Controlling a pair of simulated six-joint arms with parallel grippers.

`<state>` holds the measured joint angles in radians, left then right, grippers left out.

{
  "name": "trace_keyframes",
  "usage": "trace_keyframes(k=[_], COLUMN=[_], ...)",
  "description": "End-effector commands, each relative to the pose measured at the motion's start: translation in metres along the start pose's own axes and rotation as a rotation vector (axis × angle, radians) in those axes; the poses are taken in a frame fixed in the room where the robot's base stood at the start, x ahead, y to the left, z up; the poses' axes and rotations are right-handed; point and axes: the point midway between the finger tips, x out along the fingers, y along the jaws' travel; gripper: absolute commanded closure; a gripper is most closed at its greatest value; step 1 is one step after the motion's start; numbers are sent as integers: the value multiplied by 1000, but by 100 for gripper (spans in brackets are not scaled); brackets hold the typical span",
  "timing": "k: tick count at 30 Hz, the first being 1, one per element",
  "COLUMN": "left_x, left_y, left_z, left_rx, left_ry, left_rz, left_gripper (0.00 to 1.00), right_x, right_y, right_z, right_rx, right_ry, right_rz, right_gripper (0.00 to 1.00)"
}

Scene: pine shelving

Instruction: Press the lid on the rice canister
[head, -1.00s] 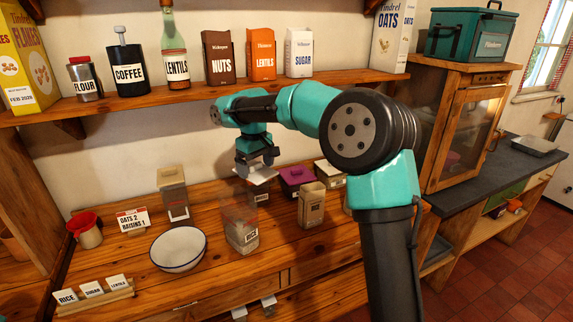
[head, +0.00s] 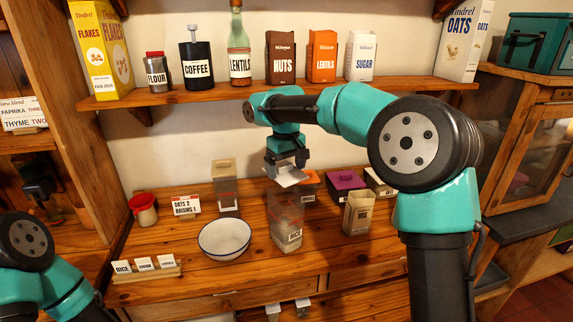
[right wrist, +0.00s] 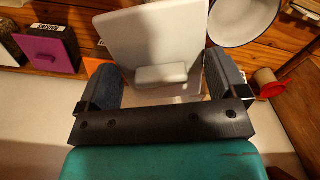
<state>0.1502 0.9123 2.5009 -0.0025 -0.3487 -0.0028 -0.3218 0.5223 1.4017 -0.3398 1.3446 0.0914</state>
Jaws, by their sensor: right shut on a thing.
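The rice canister (head: 285,212) is a clear, open-topped box with pale contents at the bottom and a RICE label; it stands upright on the pine counter. My right gripper (head: 288,164) is shut on the knob of a white square lid (head: 293,178). The lid is just above the canister's open top, apparently apart from it and slightly tilted. In the right wrist view the lid (right wrist: 155,40) hangs by its pale knob between both fingers (right wrist: 160,77) and hides the canister. My left arm shows at lower left, its gripper out of frame.
A white bowl (head: 225,238) stands left of the canister. A tall lidded canister (head: 226,190) is behind the bowl. The loaded shelf (head: 300,90) runs above my right arm.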

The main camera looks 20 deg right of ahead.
Motion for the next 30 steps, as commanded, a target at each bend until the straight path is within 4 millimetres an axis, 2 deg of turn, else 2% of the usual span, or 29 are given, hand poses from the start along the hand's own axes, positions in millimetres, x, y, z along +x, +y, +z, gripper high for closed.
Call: trace_keyframes(k=[18,30], left_x=[0,0], left_y=[0,0], left_z=[0,0], left_rx=[0,0], left_ry=[0,0], left_rz=[0,0], left_gripper=[64,64], right_x=[46,56], right_y=[0,0], right_z=[0,0], right_rx=[0,0], right_ry=[-2,0], right_rz=[0,0], right_gripper=[31,31])
